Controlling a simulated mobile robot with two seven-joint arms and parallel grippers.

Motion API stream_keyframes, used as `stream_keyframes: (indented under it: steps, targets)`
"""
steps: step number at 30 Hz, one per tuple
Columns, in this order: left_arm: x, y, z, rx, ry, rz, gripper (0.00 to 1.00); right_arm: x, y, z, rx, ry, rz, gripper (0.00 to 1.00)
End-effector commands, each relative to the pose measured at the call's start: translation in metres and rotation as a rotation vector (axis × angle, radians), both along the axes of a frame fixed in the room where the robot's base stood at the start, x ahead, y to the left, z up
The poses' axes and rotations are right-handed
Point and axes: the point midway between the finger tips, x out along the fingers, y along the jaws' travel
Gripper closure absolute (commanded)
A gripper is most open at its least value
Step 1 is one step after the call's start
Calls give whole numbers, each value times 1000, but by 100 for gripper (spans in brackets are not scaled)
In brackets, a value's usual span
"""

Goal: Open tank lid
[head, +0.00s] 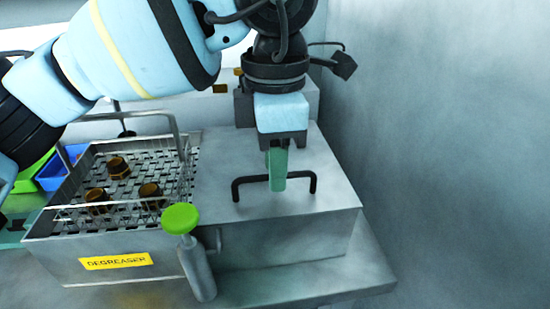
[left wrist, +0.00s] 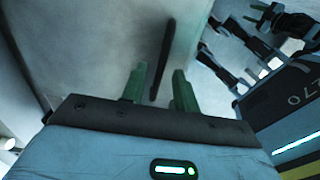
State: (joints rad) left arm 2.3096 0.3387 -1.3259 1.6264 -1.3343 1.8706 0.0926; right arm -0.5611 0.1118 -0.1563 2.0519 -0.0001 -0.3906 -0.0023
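The tank lid (head: 300,155) is a flat grey metal panel over the right part of the tank marked DEGREASER (head: 240,245). It lies flat and closed. A black bar handle (head: 247,181) stands on it. My left gripper (head: 277,172) points down at the handle's middle, and a green finger hides part of the bar. In the left wrist view the two green fingers (left wrist: 160,88) are apart, with the dark handle (left wrist: 165,45) running between them and gaps on both sides. My right gripper is outside the head view; small green tips (left wrist: 254,13) in the wrist view may be its fingers.
A mesh basket (head: 75,190) with several brass nuts (head: 150,193) sits at the tank's left. A green-knobbed post (head: 181,218) stands at the tank's front. Blue (head: 52,175) and green bins are at far left. A grey wall (head: 450,150) rises close on the right.

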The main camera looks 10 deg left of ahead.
Motion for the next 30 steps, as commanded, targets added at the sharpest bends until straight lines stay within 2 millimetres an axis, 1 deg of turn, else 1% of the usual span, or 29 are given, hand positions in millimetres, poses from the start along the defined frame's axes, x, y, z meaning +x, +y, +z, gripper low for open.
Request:
stream_keyframes:
  steps: [1, 2, 7, 8, 9, 20, 23, 26, 30]
  targets:
    - [0, 0, 0, 0, 0, 0, 70, 0, 0, 0, 0, 1, 0, 64]
    - [0, 0, 0, 0, 0, 0, 72, 0, 0, 0, 0, 1, 0, 64]
    - [0, 0, 0, 0, 0, 0, 95, 0, 0, 0, 0, 1, 0, 64]
    - [0, 0, 0, 0, 0, 0, 99, 0, 0, 0, 0, 1, 0, 64]
    - [0, 0, 0, 0, 0, 0, 100, 0, 0, 0, 0, 1, 0, 64]
    - [0, 0, 3, 0, 0, 0, 100, 0, 0, 2, -1, -1, -1, 64]
    - [2, 0, 9, 0, -2, 1, 100, 3, 0, 7, -1, -7, 1, 64]
    - [4, 1, 19, -1, -4, 3, 100, 6, 0, 15, -1, -17, -1, 64]
    - [11, 4, 40, -1, -8, 4, 100, 12, 0, 33, -2, -34, -1, 64]
